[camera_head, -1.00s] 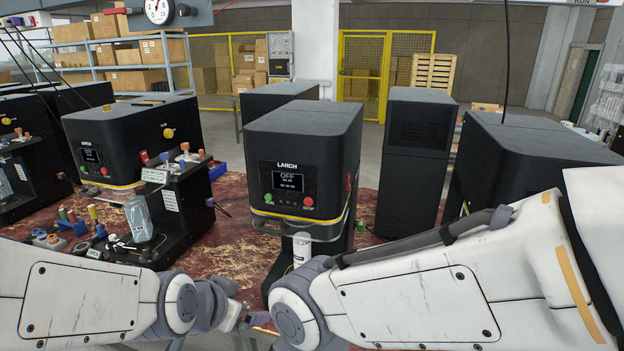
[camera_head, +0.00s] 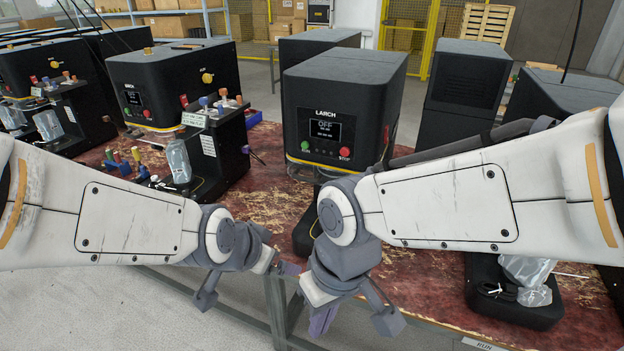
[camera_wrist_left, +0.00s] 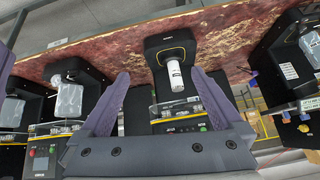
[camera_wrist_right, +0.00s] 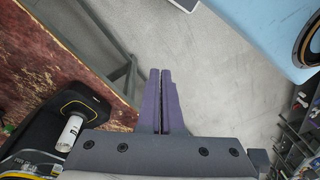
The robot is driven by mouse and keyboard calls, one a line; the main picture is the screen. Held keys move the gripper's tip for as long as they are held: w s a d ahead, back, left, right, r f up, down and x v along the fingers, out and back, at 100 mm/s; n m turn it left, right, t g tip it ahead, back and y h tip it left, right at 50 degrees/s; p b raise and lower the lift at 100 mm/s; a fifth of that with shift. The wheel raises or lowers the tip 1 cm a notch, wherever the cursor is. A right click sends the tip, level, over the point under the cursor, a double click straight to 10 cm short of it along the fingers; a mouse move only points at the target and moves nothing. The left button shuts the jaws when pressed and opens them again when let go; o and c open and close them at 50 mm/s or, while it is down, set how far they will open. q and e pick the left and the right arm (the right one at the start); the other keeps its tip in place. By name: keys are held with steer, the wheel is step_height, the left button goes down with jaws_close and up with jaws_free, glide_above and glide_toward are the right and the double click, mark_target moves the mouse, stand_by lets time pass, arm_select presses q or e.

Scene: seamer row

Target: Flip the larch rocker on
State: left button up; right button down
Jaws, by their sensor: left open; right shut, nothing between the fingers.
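The black LARCH machine (camera_head: 345,105) stands in the middle of the head view; its screen (camera_head: 325,131) reads OFF. A green button (camera_head: 306,146) and a red button (camera_head: 344,153) flank the screen. A small red part (camera_head: 386,134) shows on its right side; I cannot tell whether it is the rocker. My left gripper (camera_head: 290,268) is partly hidden by my right arm, at the table's front edge. Its open, empty fingers show in the left wrist view (camera_wrist_left: 158,85). My right gripper (camera_head: 322,320) is shut and empty, below the table edge; it also shows in the right wrist view (camera_wrist_right: 163,100).
A white can (camera_wrist_right: 70,132) stands on a machine's base. A RUN label (camera_head: 484,345) is at the front edge of the worn red table (camera_head: 275,175). Grey floor is clear in front.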

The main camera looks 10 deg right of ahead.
steer(key=w+d+r+m+t, duration=0.2)
steer(key=w+d+r+m, duration=0.15)
steer(key=w, duration=0.45)
steer(key=w+d+r+m+t, duration=0.1)
steer(key=w+d+r+m, duration=0.25)
steer(key=w, duration=0.45)
arm_select(q)
steer(key=s+a+g+y, duration=0.2)
steer(key=s+g, duration=0.4)
steer(key=s, duration=1.1)
steer(key=shift+s+a+f, duration=0.15)
steer(key=shift+s+f, duration=0.05)
steer(key=shift+f, duration=0.15)
arm_select(e)
steer(key=w+d+r+m+t, duration=0.1)
steer(key=w+d+r, duration=0.3)
steer(key=d, duration=0.3)
steer(key=w+d+r+m+t, duration=0.2)
steer(key=w+d+r, duration=0.2)
steer(key=d+r, duration=0.2)
steer(key=d, duration=0.2)
steer(key=shift+w+d+m, duration=0.2)
steer(key=shift+d+m, duration=0.1)
